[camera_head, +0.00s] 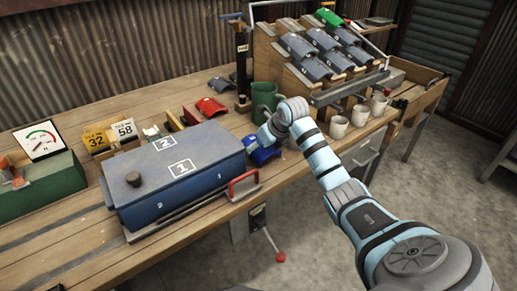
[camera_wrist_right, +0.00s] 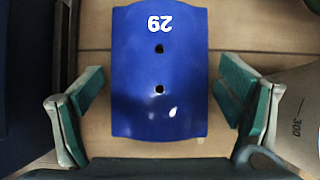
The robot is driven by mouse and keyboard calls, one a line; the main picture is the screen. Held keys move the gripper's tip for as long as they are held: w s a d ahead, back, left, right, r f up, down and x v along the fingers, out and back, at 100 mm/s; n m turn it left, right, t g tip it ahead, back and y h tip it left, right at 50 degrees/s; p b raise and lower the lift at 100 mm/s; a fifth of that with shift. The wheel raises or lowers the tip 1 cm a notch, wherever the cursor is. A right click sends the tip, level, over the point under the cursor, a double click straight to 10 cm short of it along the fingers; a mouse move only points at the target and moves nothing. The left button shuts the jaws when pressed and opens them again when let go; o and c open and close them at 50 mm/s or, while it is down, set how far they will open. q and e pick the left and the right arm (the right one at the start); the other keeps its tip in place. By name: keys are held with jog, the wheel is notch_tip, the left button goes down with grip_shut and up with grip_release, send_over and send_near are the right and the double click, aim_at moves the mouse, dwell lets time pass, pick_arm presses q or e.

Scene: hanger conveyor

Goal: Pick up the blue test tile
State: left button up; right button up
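The blue test tile (camera_wrist_right: 160,112) fills the middle of the right wrist view, with a white 29 and two dark holes on it. It lies on the wooden bench. In the head view the blue tile (camera_head: 262,154) shows beside the blue box, partly hidden by my right gripper (camera_head: 265,137). In the right wrist view my right gripper (camera_wrist_right: 160,94) is open, with one green-padded finger on each side of the tile. A gap shows between each finger and the tile. My left gripper is in neither view.
A blue box (camera_head: 190,188) with a red handle stands close left of the tile. A tile rack (camera_head: 322,80) and several pale cups (camera_head: 339,127) are to the right. A red tile (camera_head: 211,107) lies behind the box.

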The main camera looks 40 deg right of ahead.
jog(key=c, duration=0.9)
jog(key=shift+r, duration=0.1)
